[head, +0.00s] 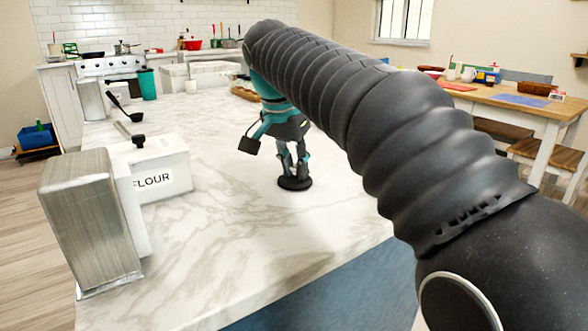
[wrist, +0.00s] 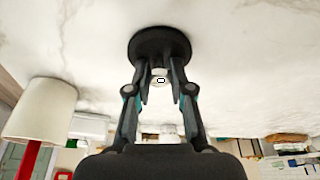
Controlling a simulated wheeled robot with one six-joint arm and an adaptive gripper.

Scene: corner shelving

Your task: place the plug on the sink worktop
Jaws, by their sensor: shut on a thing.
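A black round plug (head: 295,183) with a flat disc is pinched in my gripper (head: 292,160), low over the white marble worktop (head: 225,235). In the wrist view the disc of the plug (wrist: 160,43) shows beyond the fingertips of my gripper (wrist: 160,82), with a small pale ring between the fingers. The fingers are shut on the plug and point down at the worktop. The disc is at or very near the surface; I cannot tell if it touches. No sink basin is clearly visible near it.
A white flour canister (head: 160,180) and a metal box (head: 90,220) stand at the left front of the worktop. A black ladle (head: 128,110), a teal cup (head: 147,84) and a wooden board (head: 246,91) lie farther back. Bare marble surrounds the plug.

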